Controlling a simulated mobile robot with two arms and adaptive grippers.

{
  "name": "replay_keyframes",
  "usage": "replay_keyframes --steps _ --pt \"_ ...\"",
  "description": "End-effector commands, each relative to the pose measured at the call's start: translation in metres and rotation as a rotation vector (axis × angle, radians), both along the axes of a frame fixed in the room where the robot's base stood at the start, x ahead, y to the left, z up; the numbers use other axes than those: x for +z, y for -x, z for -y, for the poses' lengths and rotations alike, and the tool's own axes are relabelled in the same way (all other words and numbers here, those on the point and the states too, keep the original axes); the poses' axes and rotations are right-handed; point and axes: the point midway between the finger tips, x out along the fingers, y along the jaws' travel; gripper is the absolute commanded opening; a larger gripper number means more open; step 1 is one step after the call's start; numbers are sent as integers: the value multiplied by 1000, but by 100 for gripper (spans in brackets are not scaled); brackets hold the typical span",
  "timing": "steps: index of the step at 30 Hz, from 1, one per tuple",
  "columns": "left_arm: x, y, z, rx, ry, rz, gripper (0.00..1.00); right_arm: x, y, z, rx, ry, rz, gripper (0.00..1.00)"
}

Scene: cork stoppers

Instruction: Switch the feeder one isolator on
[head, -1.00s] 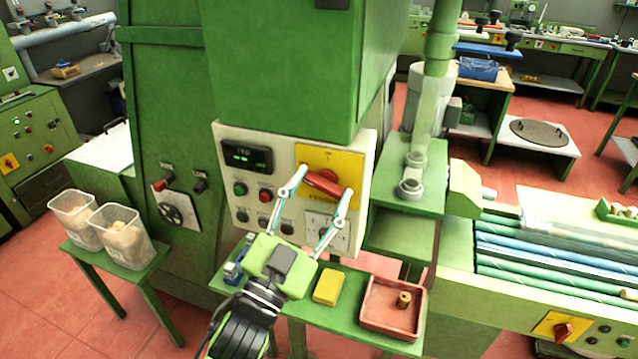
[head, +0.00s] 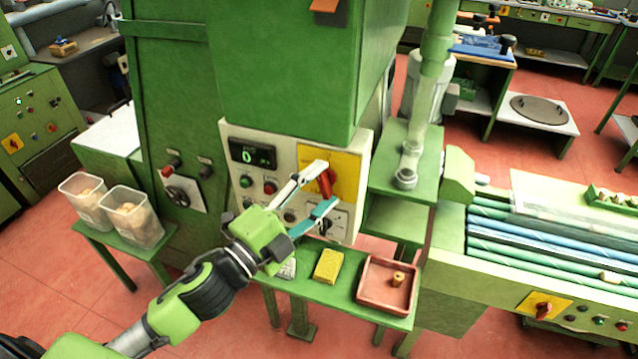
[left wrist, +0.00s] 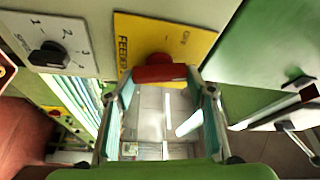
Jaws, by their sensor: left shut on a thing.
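The feeder one isolator is a red rotary handle (head: 325,184) on a yellow plate (head: 345,165) at the upper right of the cream control panel. In the head view the handle stands nearly upright. My left gripper (head: 329,186) comes from the lower left, its two fingers at the handle, shut on it. In the left wrist view the red handle (left wrist: 160,73) spans between the fingertips of my left gripper (left wrist: 160,84). The yellow plate (left wrist: 190,38) there carries partly readable "FEEDER" lettering and "ON". My right gripper is out of view.
The panel has a display (head: 253,154) reading 0, several push buttons and a black speed dial (left wrist: 48,57) beside the plate. Below, a green shelf holds a yellow sponge (head: 328,266) and a red tray (head: 365,292) with a cork. Two clear tubs (head: 130,215) stand at left.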

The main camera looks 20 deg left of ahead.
Motion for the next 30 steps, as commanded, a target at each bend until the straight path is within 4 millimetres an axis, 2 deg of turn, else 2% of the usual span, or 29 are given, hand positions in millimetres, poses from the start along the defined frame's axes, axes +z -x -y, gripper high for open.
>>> replay_keyframes --steps 6,12,30 --pt "3 -1 -2 3 -159 12 28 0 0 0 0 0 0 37" --pt "3 -2 -2 5 -248 15 28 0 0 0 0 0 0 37" --pt "4 -2 -2 8 -305 19 28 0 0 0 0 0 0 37"
